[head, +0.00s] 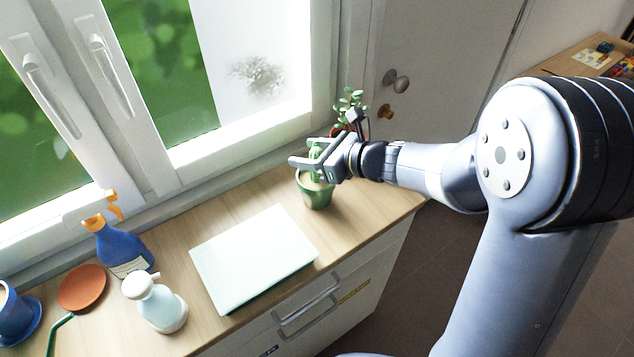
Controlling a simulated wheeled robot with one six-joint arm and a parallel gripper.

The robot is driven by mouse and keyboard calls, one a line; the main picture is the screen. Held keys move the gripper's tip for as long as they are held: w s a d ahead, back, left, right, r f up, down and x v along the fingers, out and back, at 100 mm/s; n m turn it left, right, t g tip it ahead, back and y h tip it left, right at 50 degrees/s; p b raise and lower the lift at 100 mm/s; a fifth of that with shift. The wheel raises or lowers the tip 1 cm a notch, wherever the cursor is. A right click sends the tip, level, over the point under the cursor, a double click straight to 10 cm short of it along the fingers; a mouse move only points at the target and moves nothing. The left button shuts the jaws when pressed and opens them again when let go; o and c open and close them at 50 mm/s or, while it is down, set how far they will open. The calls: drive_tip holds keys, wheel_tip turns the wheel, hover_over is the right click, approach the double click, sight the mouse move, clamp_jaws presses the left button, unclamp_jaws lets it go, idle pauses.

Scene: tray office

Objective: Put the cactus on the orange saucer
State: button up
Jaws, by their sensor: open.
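The cactus (315,151) is green and stands upright in a green pot (317,195) at the far right end of the wooden counter, by the window. My gripper (303,168) is open at the cactus, just above the pot rim. Its fingers reach past the plant and partly hide it. I cannot tell whether they touch it. The orange saucer (82,289) lies flat and empty at the left of the counter.
A pale flat tray (253,258) lies mid-counter. A blue spray bottle (123,250), a white pump bottle (160,305), a blue pot (15,308) and a green handle-like rod (57,335) surround the saucer. A leafy plant (350,105) stands behind my gripper.

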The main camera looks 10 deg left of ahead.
drive_tip(key=shift+c, duration=0.3)
clamp_jaws()
drive_tip(key=shift+r, duration=0.1)
idle(0.4)
